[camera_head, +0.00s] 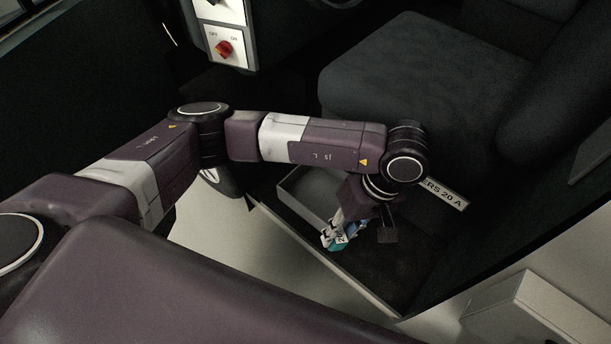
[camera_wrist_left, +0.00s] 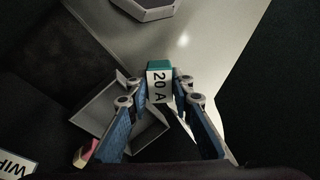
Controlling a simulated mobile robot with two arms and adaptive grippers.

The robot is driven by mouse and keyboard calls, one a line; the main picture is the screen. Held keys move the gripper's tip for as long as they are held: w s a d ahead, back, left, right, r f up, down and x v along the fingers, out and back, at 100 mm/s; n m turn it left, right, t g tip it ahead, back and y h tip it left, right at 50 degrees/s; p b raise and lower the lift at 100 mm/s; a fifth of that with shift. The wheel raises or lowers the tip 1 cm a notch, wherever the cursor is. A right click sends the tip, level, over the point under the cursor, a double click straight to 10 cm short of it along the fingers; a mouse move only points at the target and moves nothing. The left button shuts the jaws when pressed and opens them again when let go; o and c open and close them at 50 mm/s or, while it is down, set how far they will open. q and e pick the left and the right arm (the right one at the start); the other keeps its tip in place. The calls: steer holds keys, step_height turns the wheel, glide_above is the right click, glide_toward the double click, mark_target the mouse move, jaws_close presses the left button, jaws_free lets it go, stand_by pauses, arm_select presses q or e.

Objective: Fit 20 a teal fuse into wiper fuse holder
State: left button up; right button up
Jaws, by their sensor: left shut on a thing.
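My left gripper (camera_head: 338,234) points down over the dark floor area in front of the seat. It is shut on the teal fuse (camera_head: 335,246), whose white label faces up. In the left wrist view the teal fuse (camera_wrist_left: 158,66) sits between the fingertips (camera_wrist_left: 157,92), and its label reads 20 A. A label plate ending in "ERS 20 A" (camera_head: 444,193) shows to the right of the gripper, partly behind my arm. The label also shows cut off in the left wrist view (camera_wrist_left: 15,166). I cannot make out the wiper fuse holder itself. My right gripper is out of view.
A shallow grey tray (camera_head: 290,190) lies beside the gripper, partly behind my arm. A small pink and yellowish object (camera_wrist_left: 86,152) shows by the tray in the left wrist view. A dark seat (camera_head: 420,85) stands behind.

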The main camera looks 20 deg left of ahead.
arm_select(q)
steer(key=w+d+r+n+g+h+b, duration=0.25)
steer(key=w+d+n+g+h, duration=0.35)
steer(key=n, duration=0.8)
steer(key=w+r+n+t+h+b, duration=0.1)
steer(key=w+r+n+t+h, duration=0.1)
steer(key=w+n+t+h, duration=0.75)
steer(key=w+a+f+n+t+y+b, duration=0.1)
steer(key=a+f+n+t+y+b, duration=0.1)
steer(key=a+f+n+t, duration=0.5)
steer(key=w+a+f+n+t+y+b, duration=0.1)
steer(key=a+f+n+t+y, duration=0.3)
steer(key=a+f+n+t, duration=0.4)
steer(key=a+n+b, duration=0.1)
steer(key=a+n, duration=0.3)
steer(key=a, duration=0.1)
steer(key=shift+w+f, duration=0.15)
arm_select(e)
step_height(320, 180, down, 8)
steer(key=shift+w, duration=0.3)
arm_select(q)
steer(key=shift+a+t+y, duration=0.1)
steer(key=shift+t+y, duration=0.15)
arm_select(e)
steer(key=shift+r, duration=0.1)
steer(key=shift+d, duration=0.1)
